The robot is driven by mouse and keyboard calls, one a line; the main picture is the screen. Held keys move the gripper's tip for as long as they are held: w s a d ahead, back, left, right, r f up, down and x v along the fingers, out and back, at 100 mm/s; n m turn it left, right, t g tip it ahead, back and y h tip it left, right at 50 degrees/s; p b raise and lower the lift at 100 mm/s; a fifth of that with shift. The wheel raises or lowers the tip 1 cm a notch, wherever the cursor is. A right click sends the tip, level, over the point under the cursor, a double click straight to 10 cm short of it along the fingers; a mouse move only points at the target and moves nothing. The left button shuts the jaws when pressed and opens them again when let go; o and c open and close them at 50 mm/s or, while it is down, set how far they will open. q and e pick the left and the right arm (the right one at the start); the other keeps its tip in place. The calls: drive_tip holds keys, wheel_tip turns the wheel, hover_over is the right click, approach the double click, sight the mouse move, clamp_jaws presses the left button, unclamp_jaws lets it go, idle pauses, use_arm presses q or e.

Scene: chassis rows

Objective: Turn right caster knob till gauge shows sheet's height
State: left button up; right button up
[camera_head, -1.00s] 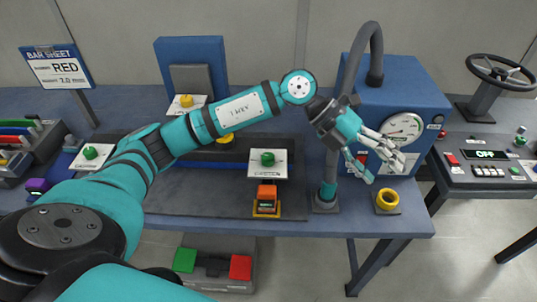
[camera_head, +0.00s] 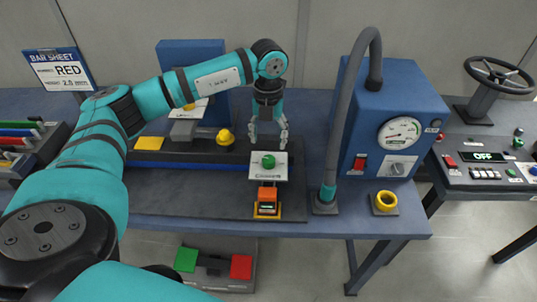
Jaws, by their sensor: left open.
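My left gripper (camera_head: 268,139) points down, open and empty, with its fingertips just above the green knob (camera_head: 268,161). The knob stands on a white plate at the right end of the dark bed. An orange gauge (camera_head: 267,201) sits in front of that plate; its small reading is not legible. The bar sheet (camera_head: 60,69) stands at the far left and says RED, with a height that looks like 2.0, though the digits are small. The left green knob is hidden behind my left arm. My right gripper is out of view.
A blue machine with a round dial (camera_head: 398,133) and a grey hose (camera_head: 350,110) stand right of the gripper. A yellow knob (camera_head: 225,138) is left of the gripper. Coloured bars (camera_head: 20,133) lie in a left rack.

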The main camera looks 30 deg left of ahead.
sight(269, 158)
use_arm(q)
wheel_tip(269, 158, down, 9)
drive_tip(key=shift+r+p, duration=0.2)
drive_tip(key=shift+p, duration=0.65)
drive_tip(key=c, duration=1.1)
